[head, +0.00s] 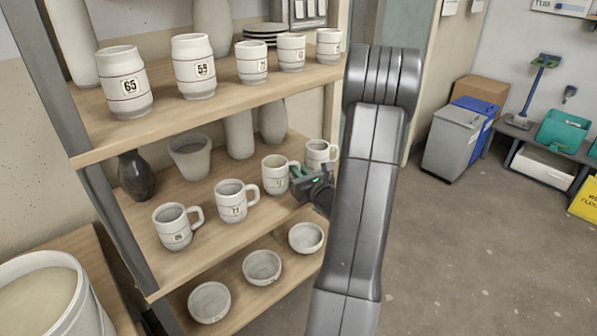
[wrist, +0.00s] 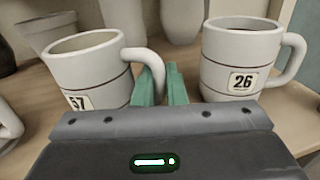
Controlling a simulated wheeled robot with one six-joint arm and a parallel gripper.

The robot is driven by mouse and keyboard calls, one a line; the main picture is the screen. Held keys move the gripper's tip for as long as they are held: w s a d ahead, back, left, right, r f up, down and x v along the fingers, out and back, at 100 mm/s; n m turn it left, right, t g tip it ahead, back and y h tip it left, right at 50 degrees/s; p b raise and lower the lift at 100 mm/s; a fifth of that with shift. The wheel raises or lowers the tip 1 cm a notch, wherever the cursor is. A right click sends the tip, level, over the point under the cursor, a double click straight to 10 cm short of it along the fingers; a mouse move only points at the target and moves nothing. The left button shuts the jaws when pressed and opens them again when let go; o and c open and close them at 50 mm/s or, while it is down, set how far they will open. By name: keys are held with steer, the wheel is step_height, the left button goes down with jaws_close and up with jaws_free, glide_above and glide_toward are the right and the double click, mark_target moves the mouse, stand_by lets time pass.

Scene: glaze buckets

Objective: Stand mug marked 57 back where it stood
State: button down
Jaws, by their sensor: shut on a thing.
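The mug marked 57 (wrist: 88,75) is a pale mug with a dark line, at the left of the wrist view, its number partly cut off by my gripper. It also shows in the head view (head: 274,176) at the middle shelf, in line with the other mugs. My gripper (wrist: 164,78) has its green fingers shut on this mug's handle, on the mug's right side. The gripper shows in the head view (head: 299,174) too, partly behind my arm. The mug looks about upright; I cannot tell whether its base touches the shelf.
The mug marked 26 (wrist: 240,60) stands close on the right, its handle pointing right. The mug marked 77 (head: 232,203) and another mug (head: 175,227) stand to the left. Behind are a dark vase (head: 136,176) and pale vessels. Cups line the shelf above; bowls stand below.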

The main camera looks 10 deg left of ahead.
steer(key=c, duration=1.5)
jaws_free()
steer(key=shift+r, duration=0.1)
steer(key=v, duration=1.2)
